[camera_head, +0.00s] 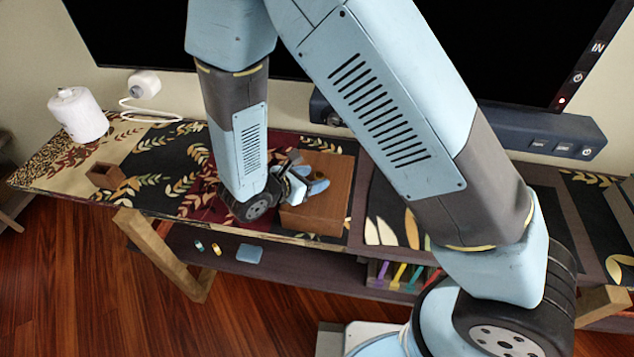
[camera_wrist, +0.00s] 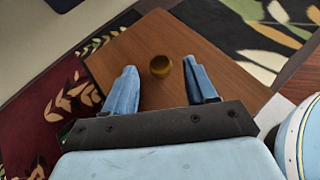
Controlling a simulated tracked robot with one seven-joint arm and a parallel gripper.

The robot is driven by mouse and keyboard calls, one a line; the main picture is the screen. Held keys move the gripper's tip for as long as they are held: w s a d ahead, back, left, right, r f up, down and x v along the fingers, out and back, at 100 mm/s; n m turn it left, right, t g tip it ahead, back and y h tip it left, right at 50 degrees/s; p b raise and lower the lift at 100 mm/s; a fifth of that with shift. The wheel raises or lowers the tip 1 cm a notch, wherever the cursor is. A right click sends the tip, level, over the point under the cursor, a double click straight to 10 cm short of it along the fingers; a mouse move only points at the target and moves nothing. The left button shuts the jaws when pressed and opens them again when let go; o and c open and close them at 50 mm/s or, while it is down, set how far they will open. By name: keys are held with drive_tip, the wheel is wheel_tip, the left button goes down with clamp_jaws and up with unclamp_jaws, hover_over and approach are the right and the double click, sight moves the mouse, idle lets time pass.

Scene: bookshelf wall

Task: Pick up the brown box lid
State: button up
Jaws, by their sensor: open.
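The brown box (camera_head: 318,210) stands on the patterned table in the head view, partly hidden by my arm and gripper. Its flat brown lid (camera_head: 332,168) is on top. My gripper (camera_head: 312,184) is over the lid in the head view. In the wrist view its two blue fingers (camera_wrist: 160,78) are spread wide, one on each side of the knob and apart from it. The gripper is open and holds nothing.
A small open brown box (camera_head: 105,175) and a white cylinder (camera_head: 78,114) stand at the table's left. A dark screen (camera_head: 530,50) and a long dark bar (camera_head: 540,135) are behind. Coloured items (camera_head: 400,275) and a blue piece (camera_head: 249,253) lie on the lower shelf.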

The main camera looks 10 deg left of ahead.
drive_tip(key=shift+w+d+f, duration=0.35)
drive_tip(key=shift+w, duration=0.1)
drive_tip(key=shift+c, duration=0.3)
clamp_jaws()
